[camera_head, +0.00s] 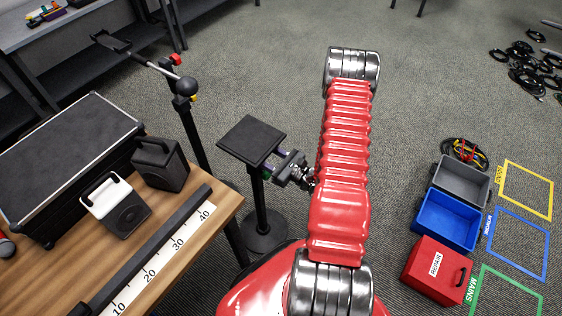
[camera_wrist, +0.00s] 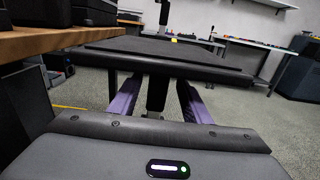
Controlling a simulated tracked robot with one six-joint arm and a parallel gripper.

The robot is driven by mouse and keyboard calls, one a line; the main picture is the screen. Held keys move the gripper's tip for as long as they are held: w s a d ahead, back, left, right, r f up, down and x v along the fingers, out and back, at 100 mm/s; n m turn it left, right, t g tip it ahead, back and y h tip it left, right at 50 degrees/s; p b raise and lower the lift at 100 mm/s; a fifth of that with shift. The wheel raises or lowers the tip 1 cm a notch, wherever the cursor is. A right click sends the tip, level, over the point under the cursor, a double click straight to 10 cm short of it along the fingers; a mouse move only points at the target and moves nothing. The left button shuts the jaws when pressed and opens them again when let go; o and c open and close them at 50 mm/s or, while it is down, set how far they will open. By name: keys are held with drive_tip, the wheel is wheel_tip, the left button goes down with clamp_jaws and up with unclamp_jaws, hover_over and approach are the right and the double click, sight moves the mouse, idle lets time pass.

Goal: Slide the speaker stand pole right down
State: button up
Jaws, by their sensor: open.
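The speaker stand has a flat black square top plate (camera_head: 250,140), a slim black pole (camera_head: 260,200) and a round base (camera_head: 268,236) on the floor. My gripper (camera_head: 280,165) is at the pole's upper part, just below the plate, which partly hides the fingertips. In the wrist view the plate (camera_wrist: 165,58) spans the picture above my purple fingers (camera_wrist: 158,98). The fingers are apart, one on each side of the pole (camera_wrist: 157,92). I cannot tell whether either one touches it.
A wooden table (camera_head: 190,240) with small speakers (camera_head: 116,207), a black case (camera_head: 65,160) and a measuring strip (camera_head: 160,255) is close on the left. A tall black stand (camera_head: 192,125) rises behind. Crates (camera_head: 447,220) and a red box (camera_head: 433,270) sit on the right. Open carpet lies behind.

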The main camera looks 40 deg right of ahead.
drive_tip(key=v, duration=1.2)
drive_tip(key=shift+s+d, duration=0.15)
drive_tip(key=shift+s, duration=0.1)
drive_tip(key=shift+f, duration=0.1)
